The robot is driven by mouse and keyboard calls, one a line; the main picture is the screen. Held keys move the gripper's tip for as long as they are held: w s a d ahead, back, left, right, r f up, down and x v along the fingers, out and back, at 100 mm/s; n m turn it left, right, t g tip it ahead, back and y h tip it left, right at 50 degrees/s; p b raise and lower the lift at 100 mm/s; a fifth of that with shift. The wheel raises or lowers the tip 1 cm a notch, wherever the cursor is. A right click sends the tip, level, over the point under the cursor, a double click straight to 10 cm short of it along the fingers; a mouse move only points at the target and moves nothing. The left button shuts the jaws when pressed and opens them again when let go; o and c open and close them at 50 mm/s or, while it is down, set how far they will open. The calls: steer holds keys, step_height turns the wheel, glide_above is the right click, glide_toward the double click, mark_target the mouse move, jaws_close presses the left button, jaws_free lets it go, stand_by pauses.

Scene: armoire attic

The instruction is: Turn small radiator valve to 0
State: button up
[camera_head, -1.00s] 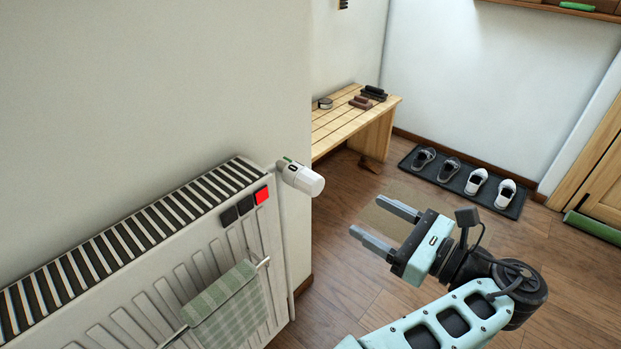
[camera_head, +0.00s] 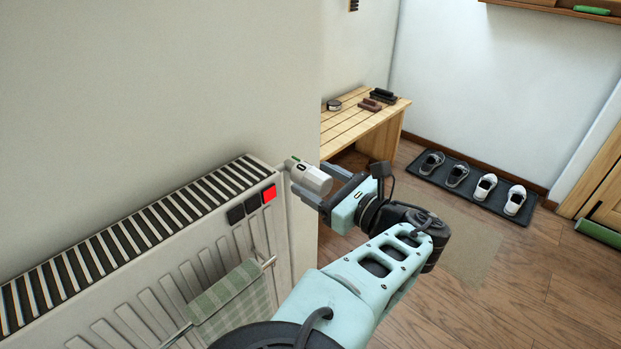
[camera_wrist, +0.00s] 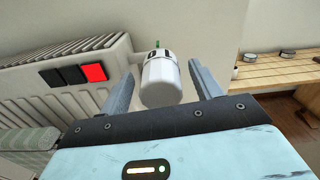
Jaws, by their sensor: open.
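The small white radiator valve (camera_head: 311,178) sticks out from the upper right corner of the white radiator (camera_head: 150,290). It has a green mark at its base and a dark marking, too small to read surely. In the wrist view the valve (camera_wrist: 161,80) stands between the two grey fingers. My gripper (camera_head: 312,192) is open, with one finger on each side of the valve head. Clear gaps show between valve and fingers in the wrist view, so it is not gripped. In the head view the far finger is partly hidden behind the valve.
A red square and two black squares (camera_head: 252,202) sit on the radiator's top right. A checked towel (camera_head: 230,300) hangs on a front rail. The wall corner is close behind the valve. A wooden bench (camera_head: 350,122) and a shoe mat (camera_head: 470,190) stand farther back.

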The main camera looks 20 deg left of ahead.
steer(key=shift+x, duration=1.15)
steer(key=c, duration=1)
